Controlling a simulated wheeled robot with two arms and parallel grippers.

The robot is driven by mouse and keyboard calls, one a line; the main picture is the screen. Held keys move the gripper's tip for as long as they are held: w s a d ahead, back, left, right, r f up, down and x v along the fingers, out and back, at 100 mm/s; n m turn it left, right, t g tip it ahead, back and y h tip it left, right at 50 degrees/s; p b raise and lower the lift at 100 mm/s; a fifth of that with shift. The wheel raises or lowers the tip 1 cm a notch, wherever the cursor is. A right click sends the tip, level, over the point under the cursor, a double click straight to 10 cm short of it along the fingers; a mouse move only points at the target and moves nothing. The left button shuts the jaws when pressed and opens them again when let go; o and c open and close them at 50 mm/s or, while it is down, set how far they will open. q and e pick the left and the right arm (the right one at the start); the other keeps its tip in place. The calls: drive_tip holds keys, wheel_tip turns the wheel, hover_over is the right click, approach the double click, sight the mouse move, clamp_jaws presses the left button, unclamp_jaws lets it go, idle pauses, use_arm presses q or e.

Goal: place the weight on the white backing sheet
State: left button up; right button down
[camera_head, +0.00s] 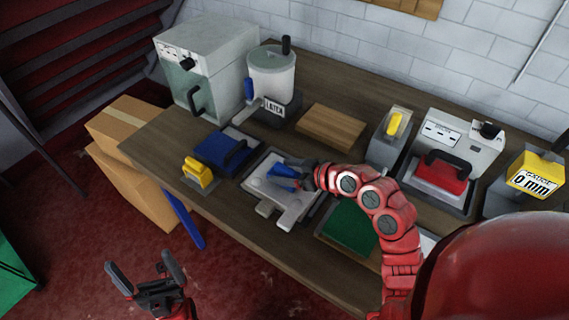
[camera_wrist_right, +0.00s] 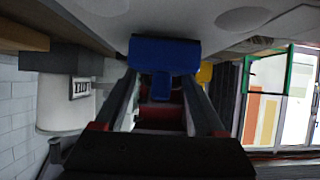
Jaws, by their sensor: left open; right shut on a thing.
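My right gripper (camera_head: 300,176) is shut on a small blue block (camera_head: 281,171), which I take to be the weight. It is low over a pale grey-white plate with round marks (camera_head: 262,186); I cannot tell whether the block touches it. In the right wrist view the blue block (camera_wrist_right: 165,54) sits between the fingertips, against the pale surface (camera_wrist_right: 110,12). I cannot tell whether this plate is the backing sheet; a white piece (camera_head: 428,243) shows partly behind my right arm. My left gripper (camera_head: 143,268) is open and empty, in front of the table, over the floor.
A blue tray with a dark handle (camera_head: 212,146) and a yellow tool (camera_head: 198,172) lie left of the plate. A green mat (camera_head: 350,228) lies to its right.

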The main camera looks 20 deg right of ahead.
drive_tip(key=shift+f, duration=0.2)
drive_tip(key=shift+f, duration=0.15)
unclamp_jaws()
drive_tip(key=b+v, duration=0.2)
drive_tip(key=v, duration=1)
drive_tip(key=shift+s, duration=0.1)
